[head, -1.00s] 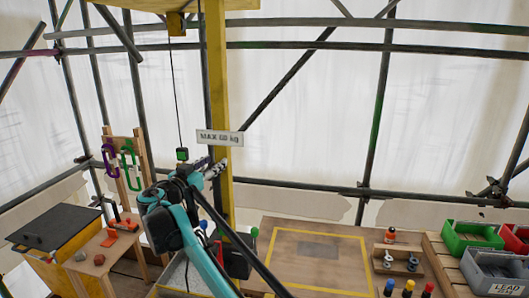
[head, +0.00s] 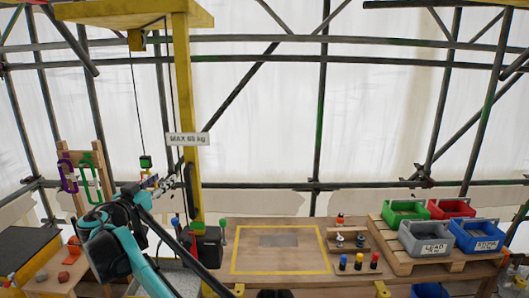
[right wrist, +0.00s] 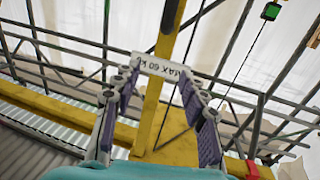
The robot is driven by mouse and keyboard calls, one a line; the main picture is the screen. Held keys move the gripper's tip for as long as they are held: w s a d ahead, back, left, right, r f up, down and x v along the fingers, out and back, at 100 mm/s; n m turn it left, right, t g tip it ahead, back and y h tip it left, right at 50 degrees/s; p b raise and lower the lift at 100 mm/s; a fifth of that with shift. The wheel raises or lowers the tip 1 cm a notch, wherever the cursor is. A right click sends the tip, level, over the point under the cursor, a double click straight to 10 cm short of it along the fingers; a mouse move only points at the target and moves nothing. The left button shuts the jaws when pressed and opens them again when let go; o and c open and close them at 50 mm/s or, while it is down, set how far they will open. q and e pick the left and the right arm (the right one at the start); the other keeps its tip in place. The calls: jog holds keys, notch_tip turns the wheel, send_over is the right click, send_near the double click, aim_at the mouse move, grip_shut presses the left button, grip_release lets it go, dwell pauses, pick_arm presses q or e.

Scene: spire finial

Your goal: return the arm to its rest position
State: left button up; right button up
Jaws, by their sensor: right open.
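My right arm (head: 105,235) reaches up from the bottom left of the head view. Its gripper (head: 166,181) is in the air just left of the yellow post, below the white "MAX 60 kg" sign (head: 187,139). In the right wrist view the gripper (right wrist: 160,78) shows two purple-padded fingers spread apart with nothing between them. The sign and the yellow post (right wrist: 157,110) show behind that gap. My left gripper is not in view.
A green hook block (head: 145,162) hangs on a cable near the gripper. A wooden bench (head: 222,228) with a yellow-outlined area is clear in the middle. Green, red, grey and blue bins (head: 424,247) stand at right. Purple and green carabiners (head: 90,180) hang on a rack at left.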

jog(key=d+f+g+h+b, duration=0.1)
jog(key=d+f+g+b, duration=0.35)
jog(key=d, duration=0.85)
jog(key=d+f+g+h+b, duration=0.1)
jog(key=d+f+b, duration=0.1)
jog(key=d+f, duration=0.75)
jog(key=s+d+f+g+b, duration=0.1)
jog(key=s+d+f+b, duration=0.15)
jog(key=d, duration=0.35)
jog(key=s+d+f+g+b, duration=0.1)
jog(key=s+d, duration=0.3)
jog(key=d, duration=0.3)
jog(key=s+d+f+n+g+y+b, duration=0.15)
jog(key=s+d+f+b, duration=0.25)
jog(key=s+d+f, duration=0.75)
pick_arm(q)
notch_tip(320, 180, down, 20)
jog(key=b, duration=0.5)
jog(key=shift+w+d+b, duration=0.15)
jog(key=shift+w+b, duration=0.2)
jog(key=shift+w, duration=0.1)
pick_arm(e)
jog(key=s+d+f+g+y, duration=0.1)
jog(key=s+f+y, duration=0.3)
jog(key=s+f, duration=1.2)
notch_tip(320, 180, down, 4)
jog(key=shift+s+d+f+n, duration=0.2)
jog(key=shift+s+d+n, duration=0.15)
jog(key=shift+s, duration=0.05)
